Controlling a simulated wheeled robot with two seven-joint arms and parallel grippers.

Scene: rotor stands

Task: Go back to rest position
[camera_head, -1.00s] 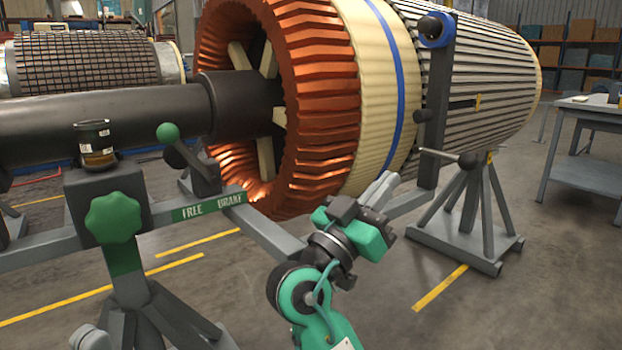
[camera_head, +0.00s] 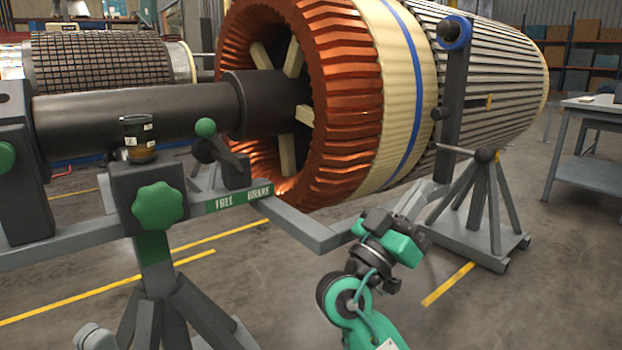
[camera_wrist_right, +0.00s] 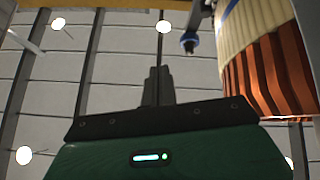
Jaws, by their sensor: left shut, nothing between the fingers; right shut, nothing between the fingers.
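My right gripper (camera_wrist_right: 157,85) is shut and empty in the right wrist view, its dark fingers side by side against the ceiling. In the head view, my green and black right wrist (camera_head: 390,243) is low right of centre, in front of the rotor stand, and the fingers are hard to make out there. A grey rounded part at the bottom left edge of the head view seems to be mine. My left gripper cannot be made out.
A large rotor with copper end windings (camera_head: 345,100) spans the centre. Its grey front stand (camera_head: 165,268) has a green knob (camera_head: 157,206). A rear support (camera_head: 480,215) stands to the right, and a workbench (camera_head: 590,180) at far right. Open floor lies between.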

